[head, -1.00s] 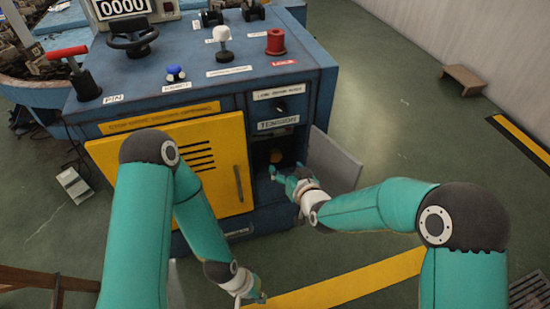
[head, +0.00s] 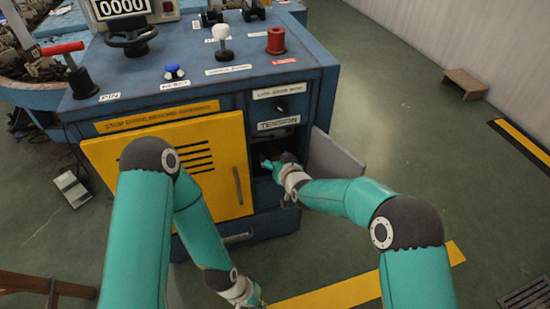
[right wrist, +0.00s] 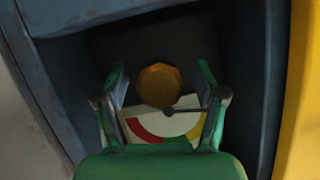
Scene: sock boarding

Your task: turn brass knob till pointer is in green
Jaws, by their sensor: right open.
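The brass knob (right wrist: 159,85) sits in a dark recess, between the two spread fingers of my right gripper (right wrist: 161,72). The fingers look apart from it on both sides. Below the knob in the right wrist view, a white dial (right wrist: 185,104) shows red, yellow and green bands, partly hidden by my gripper. A thin dark line near the dial's top may be the pointer; its exact reading is unclear. In the head view my right gripper (head: 268,163) reaches into the recess under the TENSION label (head: 279,123) and hides the knob. My left gripper (head: 250,297) hangs low, its fingers unclear.
The recess walls (right wrist: 60,85) stand close around my right gripper. A grey door (head: 335,158) hangs open to its right. A yellow cabinet door (head: 215,150) lies to its left. The console top carries levers, a wheel and a red knob (head: 276,41).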

